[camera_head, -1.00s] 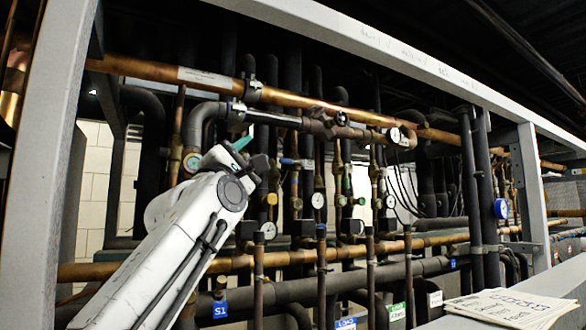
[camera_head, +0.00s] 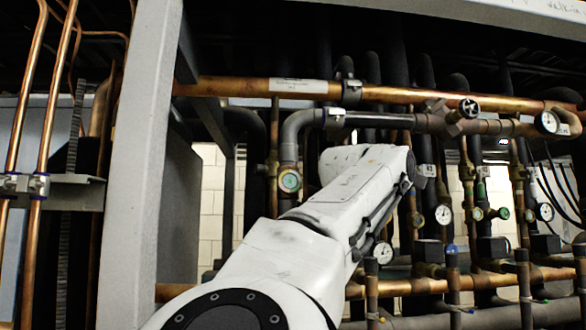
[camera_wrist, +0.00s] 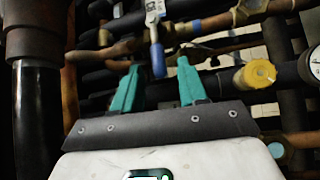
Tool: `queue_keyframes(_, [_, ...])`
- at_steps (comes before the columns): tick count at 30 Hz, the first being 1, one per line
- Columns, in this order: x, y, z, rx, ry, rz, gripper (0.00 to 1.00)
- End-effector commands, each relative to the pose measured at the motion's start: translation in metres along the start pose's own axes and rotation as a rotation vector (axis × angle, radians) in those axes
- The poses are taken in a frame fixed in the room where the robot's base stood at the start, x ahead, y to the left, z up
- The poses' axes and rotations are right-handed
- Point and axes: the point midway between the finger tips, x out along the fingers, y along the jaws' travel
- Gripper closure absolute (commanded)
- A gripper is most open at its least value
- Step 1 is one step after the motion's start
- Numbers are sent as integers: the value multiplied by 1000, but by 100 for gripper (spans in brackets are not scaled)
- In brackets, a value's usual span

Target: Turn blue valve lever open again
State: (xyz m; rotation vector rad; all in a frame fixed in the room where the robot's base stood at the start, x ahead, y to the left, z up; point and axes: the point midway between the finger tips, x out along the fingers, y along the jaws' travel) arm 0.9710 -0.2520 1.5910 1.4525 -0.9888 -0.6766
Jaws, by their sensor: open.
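The blue valve lever (camera_wrist: 157,58) shows in the wrist view, hanging down from a copper pipe at upper middle. A tag or metal piece with a light face sits at its top. My gripper (camera_wrist: 156,75) has two teal fingers, spread apart, and the lever's blue end appears between their tips. I cannot tell whether either finger touches it. In the head view my white arm (camera_head: 345,200) reaches into the rack and hides the gripper and the lever.
A copper pipe (camera_head: 420,96) runs across the top of the rack. A grey upright post (camera_head: 140,150) stands to the left. A yellow knob (camera_wrist: 258,74) is right of the fingers in the wrist view.

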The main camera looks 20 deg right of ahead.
Motion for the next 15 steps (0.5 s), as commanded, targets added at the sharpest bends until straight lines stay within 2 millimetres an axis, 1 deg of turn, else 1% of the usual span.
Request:
queue_keyframes(1, [8,3,0,-2,-1,1,58])
queue_keyframes(3, [15,2,0,-2,-1,0,58])
queue_keyframes(6, [22,1,0,-1,-1,0,58])
queue_keyframes(15, [26,0,0,-1,0,0,58])
